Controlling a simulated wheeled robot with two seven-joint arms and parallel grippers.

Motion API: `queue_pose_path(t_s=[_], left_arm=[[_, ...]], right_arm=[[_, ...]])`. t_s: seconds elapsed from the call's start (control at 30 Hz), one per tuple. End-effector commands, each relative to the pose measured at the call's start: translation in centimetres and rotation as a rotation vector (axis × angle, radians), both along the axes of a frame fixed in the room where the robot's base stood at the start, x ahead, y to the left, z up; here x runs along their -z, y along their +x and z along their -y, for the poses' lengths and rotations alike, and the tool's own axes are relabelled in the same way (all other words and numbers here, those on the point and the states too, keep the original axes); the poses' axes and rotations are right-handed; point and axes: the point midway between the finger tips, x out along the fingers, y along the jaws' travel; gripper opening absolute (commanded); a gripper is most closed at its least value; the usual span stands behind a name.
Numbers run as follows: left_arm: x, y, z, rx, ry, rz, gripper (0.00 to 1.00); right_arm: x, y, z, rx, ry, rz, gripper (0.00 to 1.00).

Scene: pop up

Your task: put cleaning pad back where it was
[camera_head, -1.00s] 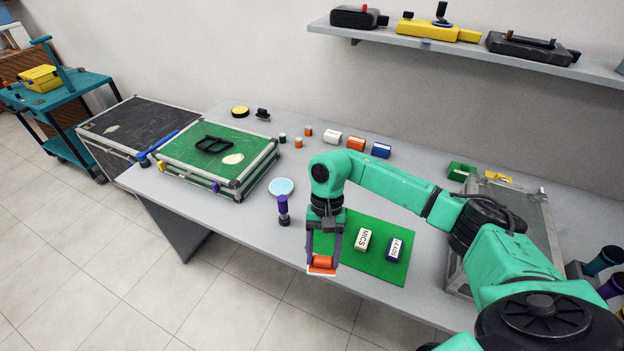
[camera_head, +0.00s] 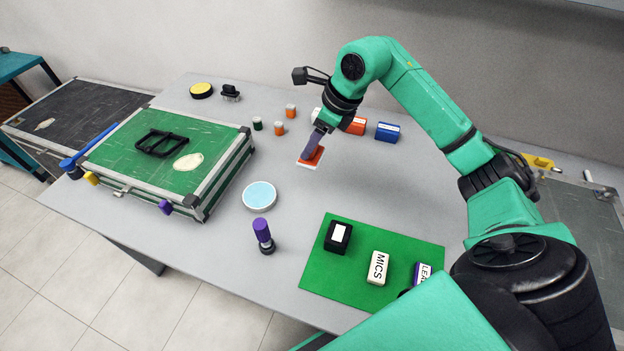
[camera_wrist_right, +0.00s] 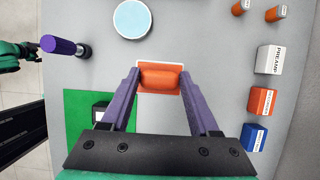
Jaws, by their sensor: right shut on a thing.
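The cleaning pad (camera_head: 311,158) has an orange grip on a white base. My right gripper (camera_head: 312,150) is shut on its orange grip. In the right wrist view the pad (camera_wrist_right: 160,78) sits between the two purple fingers (camera_wrist_right: 159,79). It is over bare grey table, behind the green mat (camera_head: 325,278) and right of the pale blue disc (camera_head: 259,196). I cannot tell whether its base touches the table. The gripper hides part of the pad in the head view. My left gripper does not show clearly.
On the mat stand a black block (camera_head: 338,237), a white MICS block (camera_head: 378,268) and a partly hidden LEADS block (camera_head: 422,272). A purple-handled stamp (camera_head: 263,235) stands left. Small jars (camera_head: 279,128) and labelled boxes (camera_head: 387,132) stand behind. A green-topped case (camera_head: 165,150) fills the left.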

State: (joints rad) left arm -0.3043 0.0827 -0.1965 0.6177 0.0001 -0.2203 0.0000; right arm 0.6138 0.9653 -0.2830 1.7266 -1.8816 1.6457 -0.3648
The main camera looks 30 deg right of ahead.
Motion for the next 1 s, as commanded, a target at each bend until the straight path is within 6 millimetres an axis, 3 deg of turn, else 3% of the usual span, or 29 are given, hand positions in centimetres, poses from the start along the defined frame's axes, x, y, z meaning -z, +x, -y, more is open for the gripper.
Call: queue_pose_path(t_s=[0.03, 0.2, 0.53, 0.87, 0.9, 0.97, 1.0], left_arm=[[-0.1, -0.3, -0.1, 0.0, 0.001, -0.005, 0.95], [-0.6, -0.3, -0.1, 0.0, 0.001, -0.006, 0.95], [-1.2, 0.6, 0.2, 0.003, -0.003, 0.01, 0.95], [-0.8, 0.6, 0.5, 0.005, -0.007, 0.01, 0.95], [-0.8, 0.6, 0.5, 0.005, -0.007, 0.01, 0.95], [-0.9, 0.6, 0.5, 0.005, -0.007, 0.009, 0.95], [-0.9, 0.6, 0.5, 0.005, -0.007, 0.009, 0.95]], right_arm=[[1.8, -0.2, -0.1, 0.0, 0.002, -0.01, 0.1], [6.9, -0.1, -0.1, -0.001, 0.003, -0.006, 0.1], [12.5, 0.0, -0.1, -0.001, 0.004, -0.003, 0.1], [13.6, 0.1, 0.0, -0.003, 0.0, 0.0, 0.1], [13.6, 0.1, 0.0, -0.003, 0.0, 0.0, 0.69], [13.5, 0.1, 0.0, -0.003, 0.0, 0.0, 0.92], [13.5, 0.1, 0.0, -0.003, 0.0, 0.0, 0.92]])
